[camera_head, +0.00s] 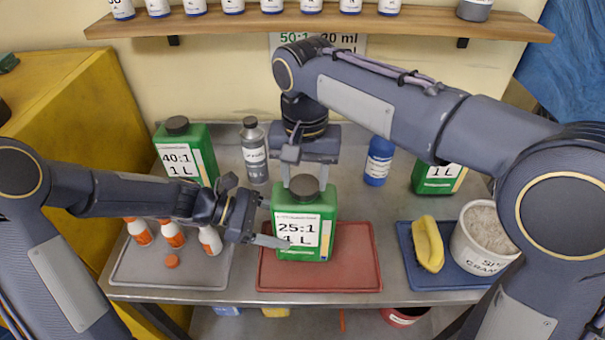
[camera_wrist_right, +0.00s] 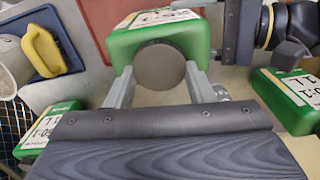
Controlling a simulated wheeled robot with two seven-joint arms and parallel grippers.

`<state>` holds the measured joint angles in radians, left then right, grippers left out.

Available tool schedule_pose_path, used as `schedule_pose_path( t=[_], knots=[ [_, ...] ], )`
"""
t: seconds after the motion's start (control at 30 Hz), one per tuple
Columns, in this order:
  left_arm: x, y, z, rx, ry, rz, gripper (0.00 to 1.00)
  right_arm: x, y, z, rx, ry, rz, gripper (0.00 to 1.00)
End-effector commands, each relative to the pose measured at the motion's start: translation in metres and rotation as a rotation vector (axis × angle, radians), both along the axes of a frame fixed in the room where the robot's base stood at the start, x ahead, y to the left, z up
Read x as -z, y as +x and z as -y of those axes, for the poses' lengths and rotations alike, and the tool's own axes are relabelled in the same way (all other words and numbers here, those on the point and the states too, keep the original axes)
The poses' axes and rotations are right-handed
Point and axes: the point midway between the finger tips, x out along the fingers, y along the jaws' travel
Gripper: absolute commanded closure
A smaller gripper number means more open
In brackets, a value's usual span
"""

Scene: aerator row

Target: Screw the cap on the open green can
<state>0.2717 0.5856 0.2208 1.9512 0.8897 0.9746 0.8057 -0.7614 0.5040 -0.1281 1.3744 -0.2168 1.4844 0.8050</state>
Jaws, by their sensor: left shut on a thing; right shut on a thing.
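The green can (camera_head: 307,229) labelled 25:1 1 L stands upright on the red tray (camera_head: 350,270). A dark round cap (camera_head: 304,187) is at its mouth; I cannot tell how far it is seated. My right gripper (camera_head: 305,178) comes down from above and is shut on the cap, a finger on either side. The right wrist view shows the cap (camera_wrist_right: 160,67) between the fingertips, over the green can (camera_wrist_right: 170,37).
Small white-and-orange bottles (camera_head: 174,234) and an orange cap (camera_head: 172,261) are on the grey tray (camera_head: 130,278). Behind stand another green can (camera_head: 185,150), a grey bottle (camera_head: 254,150) and a blue bottle (camera_head: 378,160).

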Motion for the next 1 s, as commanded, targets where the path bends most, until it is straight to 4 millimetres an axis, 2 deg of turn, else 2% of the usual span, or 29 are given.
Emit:
schedule_pose_path(
  t=[0.1,0.8,1.0],
  knots=[
    [0.000,0.001,0.000,-0.003,0.000,0.001,0.97,-0.001,-0.001,0.002,0.327,0.001,0.003,0.72],
    [0.000,0.001,-0.001,-0.002,0.001,0.001,0.97,0.001,-0.011,0.003,2.233,-0.003,0.007,0.72],
    [0.000,0.001,0.000,-0.002,0.001,0.001,0.97,0.001,-0.011,0.003,2.416,-0.001,0.003,0.72]
  ],
)
